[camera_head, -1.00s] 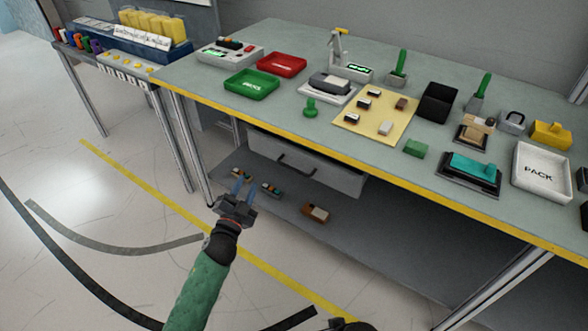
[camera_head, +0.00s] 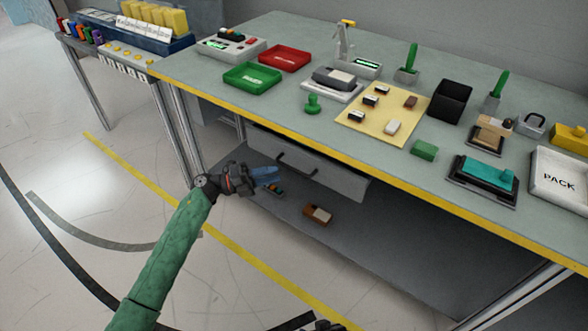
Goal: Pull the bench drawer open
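The bench drawer (camera_head: 335,178) is a grey box front hanging under the workbench top, and it looks shut. Its dark bar handle (camera_head: 297,163) runs along the front. My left gripper (camera_head: 267,175) is just left of the handle and a little lower in the picture, apart from it. Its blue fingers point right toward the drawer. They show nearly side-on, seem parted, and hold nothing.
The workbench (camera_head: 290,114) has a yellow front edge above the drawer and carries trays and small parts. A lower shelf (camera_head: 350,232) holds a brown block (camera_head: 318,214) and small coloured items. A metal leg (camera_head: 184,135) stands left of the drawer. The floor in front is clear.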

